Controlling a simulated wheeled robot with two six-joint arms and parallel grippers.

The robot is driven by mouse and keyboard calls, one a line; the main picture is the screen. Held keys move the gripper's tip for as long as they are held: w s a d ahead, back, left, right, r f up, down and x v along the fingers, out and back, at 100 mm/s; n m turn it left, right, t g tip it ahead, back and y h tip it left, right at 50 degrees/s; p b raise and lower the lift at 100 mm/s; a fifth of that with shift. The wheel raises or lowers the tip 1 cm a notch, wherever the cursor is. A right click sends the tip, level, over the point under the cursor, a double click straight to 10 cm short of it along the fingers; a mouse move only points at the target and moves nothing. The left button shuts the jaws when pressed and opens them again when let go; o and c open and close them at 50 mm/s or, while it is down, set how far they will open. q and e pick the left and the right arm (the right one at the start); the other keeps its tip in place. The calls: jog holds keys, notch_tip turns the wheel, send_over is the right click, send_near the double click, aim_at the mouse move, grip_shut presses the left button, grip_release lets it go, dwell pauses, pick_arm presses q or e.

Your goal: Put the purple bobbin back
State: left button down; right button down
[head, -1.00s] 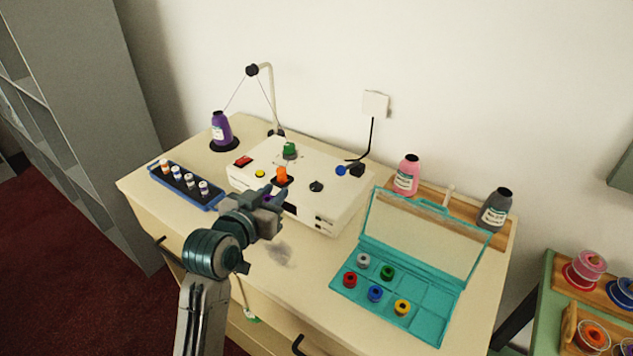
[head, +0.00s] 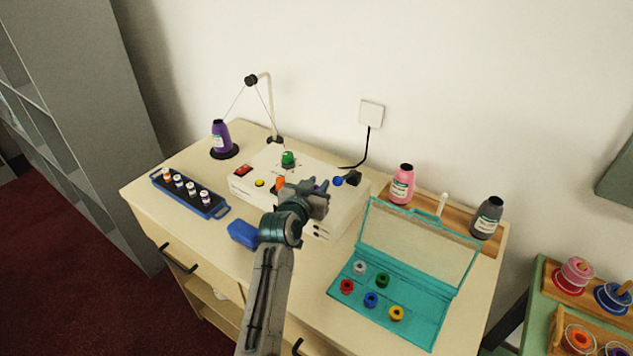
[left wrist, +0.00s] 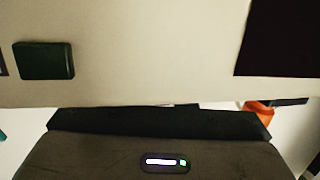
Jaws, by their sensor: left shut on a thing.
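My left gripper (head: 318,192) is above the right part of the white winder machine (head: 345,206). It is shut on the purple bobbin (head: 322,185), of which only a small purple bit shows between the dark fingers. The teal bobbin box (head: 432,330) stands open at the front right, its clear lid raised. Grey, green, red, blue and yellow bobbins sit in it, and some compartments are empty. The left wrist view shows my dark gripper body over a pale surface; the bobbin cannot be made out there. My right gripper is not in view.
A purple thread cone (head: 221,137) stands at the back left beside a thread stand. A blue tray (head: 219,210) of small spools and a blue object (head: 242,234) lie left. Pink (head: 402,186) and grey (head: 487,220) cones stand behind the box.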

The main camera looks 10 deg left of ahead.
pick_arm(q)
jog(key=shift+f, duration=0.35)
jog(key=c, duration=1.2)
grip_release()
